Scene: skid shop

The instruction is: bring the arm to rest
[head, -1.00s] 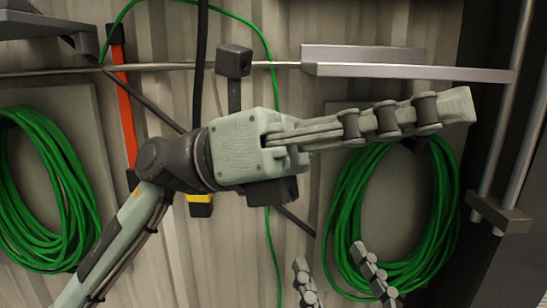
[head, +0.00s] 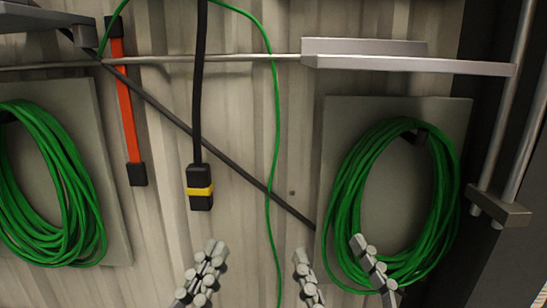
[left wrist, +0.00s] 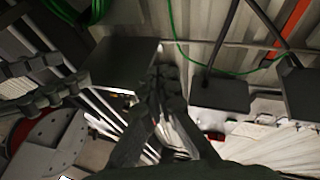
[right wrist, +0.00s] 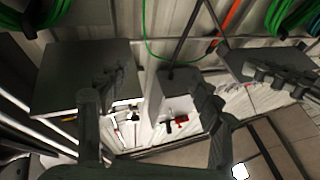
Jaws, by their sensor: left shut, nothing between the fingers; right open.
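My left gripper (head: 212,254) stands at the bottom of the head view, left of centre. Its jointed grey fingers are together with nothing between them; they also meet at the middle of the left wrist view (left wrist: 164,78). My right gripper (head: 331,254) is at the bottom right of the head view, fingers spread and empty. In the right wrist view (right wrist: 147,92) its two fingers also stand well apart. In the head view both grippers are side by side, pointing up, apart from each other. The arm links behind them are out of the head view.
Green hose coils hang on wall panels at left (head: 62,195) and right (head: 350,200). A black cable ends in a yellow-banded black connector (head: 199,190). A red-orange bar (head: 126,105), a metal shelf (head: 405,66) and a rail line the wall. The wall's middle is clear of my arms.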

